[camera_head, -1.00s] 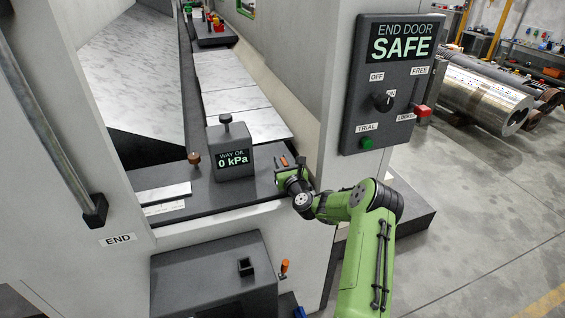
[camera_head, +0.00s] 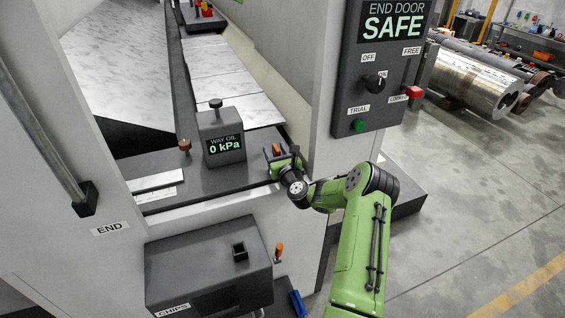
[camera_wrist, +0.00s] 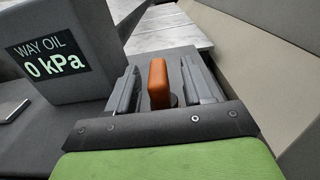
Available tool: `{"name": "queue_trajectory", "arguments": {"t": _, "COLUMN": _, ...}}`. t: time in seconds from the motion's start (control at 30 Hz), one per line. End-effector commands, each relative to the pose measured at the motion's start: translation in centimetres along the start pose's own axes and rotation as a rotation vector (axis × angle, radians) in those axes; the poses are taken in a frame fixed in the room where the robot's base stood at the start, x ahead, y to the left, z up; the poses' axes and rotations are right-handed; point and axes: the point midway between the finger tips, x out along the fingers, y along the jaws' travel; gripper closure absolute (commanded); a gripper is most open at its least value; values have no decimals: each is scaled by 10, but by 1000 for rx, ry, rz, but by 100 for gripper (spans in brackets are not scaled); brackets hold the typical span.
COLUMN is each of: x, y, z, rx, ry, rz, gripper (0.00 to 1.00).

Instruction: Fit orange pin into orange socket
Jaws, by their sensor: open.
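An upright orange piece (camera_head: 276,149) stands on the dark ledge, right of the WAY OIL box. In the wrist view this orange piece (camera_wrist: 158,80) has a rounded top and stands between my two spread grey fingers. My gripper (camera_head: 280,160) is open, with a visible gap between each finger and the piece. A second orange-topped pin (camera_head: 279,249) stands upright beside the CHIPS box, lower down. I cannot tell which of these is the task's pin, and no orange socket can be made out clearly.
The WAY OIL box (camera_head: 219,135), reading 0 kPa, stands close left of my gripper. A brown knob (camera_head: 185,146) is farther left. The CHIPS box (camera_head: 205,275) has a dark square fitting (camera_head: 240,252) on top. The END DOOR panel (camera_head: 382,65) is at right.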

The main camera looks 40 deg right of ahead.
Motion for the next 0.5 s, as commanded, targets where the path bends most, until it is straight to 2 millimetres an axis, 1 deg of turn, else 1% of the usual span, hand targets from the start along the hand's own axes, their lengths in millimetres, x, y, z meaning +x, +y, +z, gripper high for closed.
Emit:
{"name": "queue_trajectory", "arguments": {"t": 0.3, "x": -81, "y": -1, "z": -6, "rx": 6, "ry": 6, "rz": -3, "gripper": 49}}
{"name": "queue_trajectory", "arguments": {"t": 0.4, "x": -106, "y": -1, "z": -6, "rx": 7, "ry": 6, "rz": -4, "gripper": 49}}
{"name": "queue_trajectory", "arguments": {"t": 0.5, "x": -126, "y": -1, "z": -6, "rx": 7, "ry": 5, "rz": -5, "gripper": 49}}
